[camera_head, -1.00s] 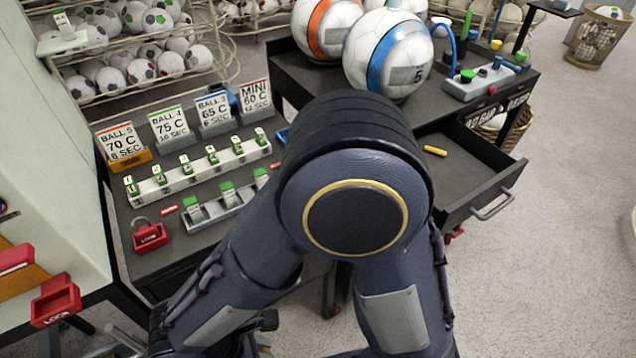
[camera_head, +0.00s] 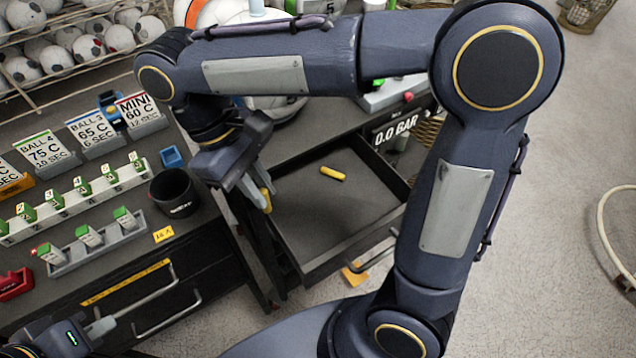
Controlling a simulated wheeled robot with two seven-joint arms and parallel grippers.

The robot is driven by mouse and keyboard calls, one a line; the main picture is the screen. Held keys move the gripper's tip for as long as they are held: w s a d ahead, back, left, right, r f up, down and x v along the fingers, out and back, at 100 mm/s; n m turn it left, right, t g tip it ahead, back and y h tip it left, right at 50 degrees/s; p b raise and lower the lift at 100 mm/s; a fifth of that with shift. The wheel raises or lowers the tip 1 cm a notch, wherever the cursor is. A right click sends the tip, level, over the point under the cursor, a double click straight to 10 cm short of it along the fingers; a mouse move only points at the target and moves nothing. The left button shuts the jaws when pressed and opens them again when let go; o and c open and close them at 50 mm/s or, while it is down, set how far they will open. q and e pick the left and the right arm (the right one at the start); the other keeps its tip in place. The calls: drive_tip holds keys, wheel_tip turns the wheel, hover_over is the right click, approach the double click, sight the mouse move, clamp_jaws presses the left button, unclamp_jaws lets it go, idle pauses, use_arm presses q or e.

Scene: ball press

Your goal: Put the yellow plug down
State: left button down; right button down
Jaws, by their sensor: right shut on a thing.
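My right gripper (camera_head: 263,200) hangs over the left side of the open drawer (camera_head: 345,215). It is shut on a small yellow piece, the yellow plug (camera_head: 266,193), mostly hidden by the fingers. I cannot tell whether the plug touches anything below. A separate yellow cylinder (camera_head: 333,173) lies on the drawer floor to the right of the gripper. My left gripper (camera_head: 100,327) is at the bottom left, partly cut off, close to a drawer handle (camera_head: 150,295). Its jaw opening is not clear.
A black cup (camera_head: 174,193) and a blue tray (camera_head: 172,157) stand on the counter left of the drawer. Green-topped blocks (camera_head: 82,186) stand in racks farther left. My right arm crosses above the drawer and hides part of the balls behind. The drawer's middle is mostly clear.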

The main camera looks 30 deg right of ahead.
drive_tip(key=w+d+f, duration=0.1)
drive_tip(key=d+f, duration=0.2)
drive_tip(key=d, duration=0.1)
drive_tip(key=w+d+f+p, duration=0.1)
drive_tip(key=d+f, duration=0.2)
drive_tip(key=d, duration=0.2)
drive_tip(key=w+d+f, duration=0.1)
drive_tip(key=d+f, duration=0.2)
drive_tip(key=d, duration=0.1)
drive_tip(key=shift+w+d, duration=0.25)
drive_tip(key=shift+d, duration=0.05)
drive_tip(key=shift+d+f, duration=0.15)
drive_tip(key=shift+f, duration=1.55)
drive_tip(key=c, duration=1.9)
unclamp_jaws()
drive_tip(key=shift+f, duration=0.15)
drive_tip(key=o, duration=0.5)
drive_tip(key=shift+c, duration=0.2)
